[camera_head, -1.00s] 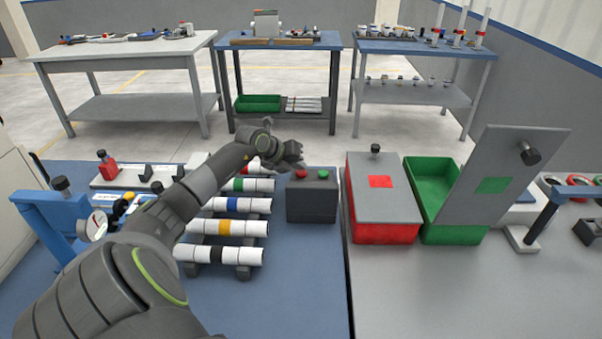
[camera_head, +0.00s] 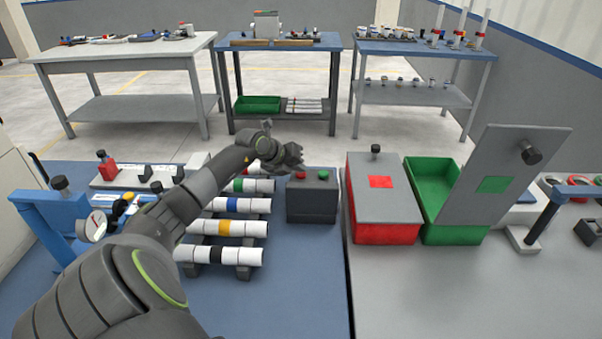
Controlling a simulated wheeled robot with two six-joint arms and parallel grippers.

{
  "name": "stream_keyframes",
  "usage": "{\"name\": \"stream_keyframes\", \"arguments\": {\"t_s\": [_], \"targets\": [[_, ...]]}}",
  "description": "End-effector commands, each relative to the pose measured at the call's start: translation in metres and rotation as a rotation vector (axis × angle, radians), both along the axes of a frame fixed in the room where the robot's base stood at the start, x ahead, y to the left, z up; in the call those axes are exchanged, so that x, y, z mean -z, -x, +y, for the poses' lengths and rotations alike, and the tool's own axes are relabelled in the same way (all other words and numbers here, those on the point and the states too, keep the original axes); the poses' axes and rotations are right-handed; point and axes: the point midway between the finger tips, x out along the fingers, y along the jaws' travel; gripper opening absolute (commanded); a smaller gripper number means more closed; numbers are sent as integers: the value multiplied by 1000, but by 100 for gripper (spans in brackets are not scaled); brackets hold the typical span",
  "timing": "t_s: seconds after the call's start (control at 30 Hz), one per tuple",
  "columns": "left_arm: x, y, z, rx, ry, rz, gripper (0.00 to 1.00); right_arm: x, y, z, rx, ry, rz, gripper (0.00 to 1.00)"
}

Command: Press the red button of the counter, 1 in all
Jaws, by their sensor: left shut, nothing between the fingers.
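The counter (camera_head: 311,204) is a dark grey box on the blue table, with a red button (camera_head: 300,175) on the left of its top and a green button (camera_head: 323,175) on the right. My left gripper (camera_head: 298,160) is above and just behind the red button as seen here, shut and empty. A small gap shows between it and the button, and I cannot tell its exact height. My right gripper is not in view.
Several white pipes with coloured bands (camera_head: 228,228) lie left of the counter. A red bin (camera_head: 385,233) with a grey lid and an open green bin (camera_head: 433,180) stand to the right. The blue table front is clear.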

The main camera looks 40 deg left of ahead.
Motion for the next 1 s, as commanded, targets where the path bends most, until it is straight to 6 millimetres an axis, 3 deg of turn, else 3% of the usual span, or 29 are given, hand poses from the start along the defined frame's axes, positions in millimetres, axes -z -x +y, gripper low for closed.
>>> {"name": "stream_keyframes", "arguments": {"t_s": [0.37, 0.73, 1.0], "targets": [[2, 0, 0, 0, 1, 2, 0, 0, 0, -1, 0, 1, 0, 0], [-16, 0, 0, 0, 1, 2, 0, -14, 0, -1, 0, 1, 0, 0], [-16, 0, 0, 0, 1, 1, 0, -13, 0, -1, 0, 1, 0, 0]]}}
